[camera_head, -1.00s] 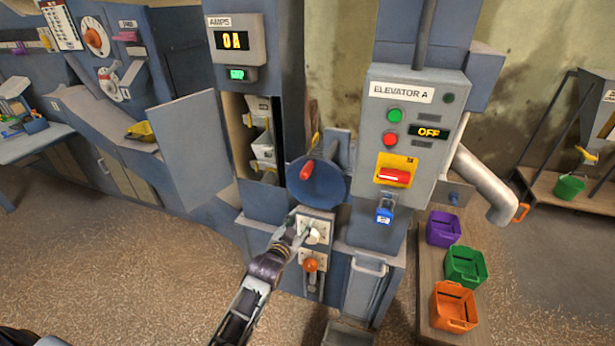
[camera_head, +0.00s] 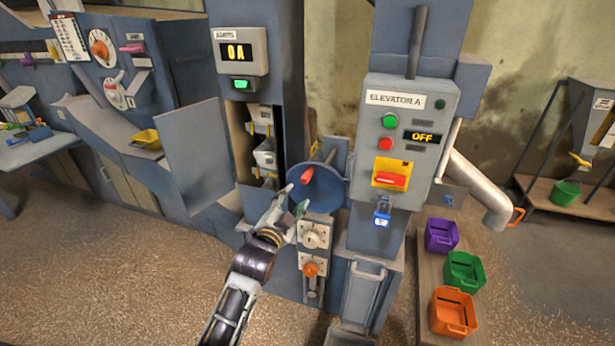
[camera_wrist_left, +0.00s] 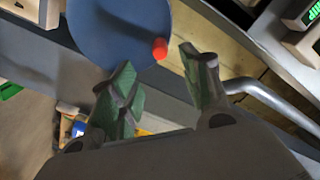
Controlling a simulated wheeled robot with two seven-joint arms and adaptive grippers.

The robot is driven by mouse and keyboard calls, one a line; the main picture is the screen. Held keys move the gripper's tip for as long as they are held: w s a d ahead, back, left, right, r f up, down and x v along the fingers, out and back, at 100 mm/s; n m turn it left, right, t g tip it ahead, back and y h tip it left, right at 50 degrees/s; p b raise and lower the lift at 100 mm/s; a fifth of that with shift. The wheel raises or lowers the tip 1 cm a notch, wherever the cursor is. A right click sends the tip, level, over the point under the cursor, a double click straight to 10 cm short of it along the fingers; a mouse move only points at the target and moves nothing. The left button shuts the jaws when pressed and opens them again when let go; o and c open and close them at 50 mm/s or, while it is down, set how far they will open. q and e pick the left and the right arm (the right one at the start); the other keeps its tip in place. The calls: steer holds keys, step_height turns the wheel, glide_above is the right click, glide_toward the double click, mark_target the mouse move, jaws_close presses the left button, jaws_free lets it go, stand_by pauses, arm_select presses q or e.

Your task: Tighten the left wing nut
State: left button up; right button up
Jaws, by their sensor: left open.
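My left gripper (camera_head: 295,200) is open and empty in the head view. It is in front of the elevator's lower housing, just below and left of the red handle on the blue disc. A pale plate with a light knob-like fitting (camera_head: 313,237) is below and right of the fingers. I cannot tell whether this fitting is the left wing nut, and no wing nut shows clearly. In the left wrist view the two green-padded fingers (camera_wrist_left: 157,62) stand apart, with the red handle (camera_wrist_left: 159,48) beyond the gap. My right gripper is not in view.
The blue disc (camera_head: 328,188) is close behind the gripper. An orange knob (camera_head: 310,269) sits under the pale plate. The Elevator A panel (camera_head: 408,150) reads OFF and has a blue padlock (camera_head: 382,217). Purple, green and orange bins stand right. The floor at left is clear.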

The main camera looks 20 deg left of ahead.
mark_target(303, 182)
arm_select(q)
steer(key=shift+m, duration=0.4)
steer(key=shift+w+d+r, duration=0.1)
steer(key=shift+w, duration=2.6)
steer(key=shift+w+p, duration=0.3)
steer(key=shift+w, duration=2.25)
steer(key=shift+w+d, duration=0.1)
steer(key=shift+w, duration=1.5)
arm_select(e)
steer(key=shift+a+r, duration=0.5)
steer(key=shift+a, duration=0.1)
